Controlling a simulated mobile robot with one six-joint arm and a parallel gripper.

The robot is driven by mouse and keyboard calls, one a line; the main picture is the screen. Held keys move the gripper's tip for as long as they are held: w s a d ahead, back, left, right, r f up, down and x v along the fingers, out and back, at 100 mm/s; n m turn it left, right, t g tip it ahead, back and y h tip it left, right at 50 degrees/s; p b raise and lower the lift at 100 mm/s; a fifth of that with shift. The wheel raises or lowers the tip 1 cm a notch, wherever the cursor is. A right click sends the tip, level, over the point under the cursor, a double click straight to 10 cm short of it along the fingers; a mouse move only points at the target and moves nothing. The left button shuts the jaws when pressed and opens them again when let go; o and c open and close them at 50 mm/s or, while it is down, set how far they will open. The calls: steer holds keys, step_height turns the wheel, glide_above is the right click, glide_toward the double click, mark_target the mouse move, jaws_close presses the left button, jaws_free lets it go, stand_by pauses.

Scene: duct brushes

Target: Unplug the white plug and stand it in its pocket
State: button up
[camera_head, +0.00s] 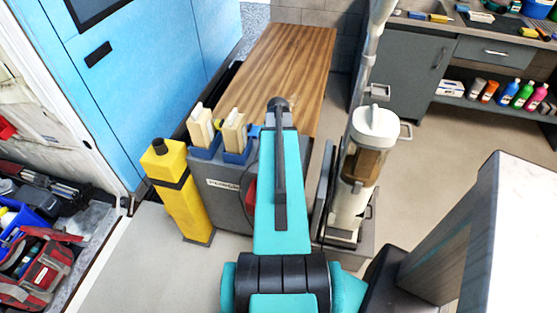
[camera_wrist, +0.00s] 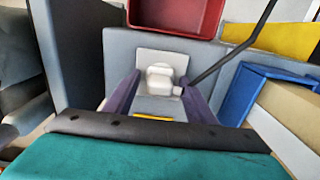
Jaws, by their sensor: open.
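The white plug (camera_wrist: 160,77) sits on a pale square plate (camera_wrist: 147,57) on a grey surface in the wrist view. A dark cable (camera_wrist: 225,60) runs from beside it to the upper right. My gripper (camera_wrist: 162,88) is open, with one purple finger on each side of the plug. I cannot tell whether the fingers touch it. In the head view my arm hides the plug and the gripper. A red open box (camera_wrist: 183,32) is above the plate in the wrist view; a red part (camera_head: 250,192) also shows beside my arm in the head view. I cannot tell whether it is the pocket.
A blue holder (camera_wrist: 238,88) with a beige block (camera_wrist: 285,110) stands close to the right finger. In the head view, a yellow post (camera_head: 180,195) stands left of the grey cabinet (camera_head: 225,205), and a cream canister machine (camera_head: 350,195) stands right of my arm.

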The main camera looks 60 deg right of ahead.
stand_by(0.7)
jaws_close()
steer(key=shift+r+p, duration=2)
steer(key=shift+r, duration=1.05)
steer(key=shift+r+p, duration=1)
steer(key=shift+r, duration=0.5)
steer(key=shift+w, duration=0.15)
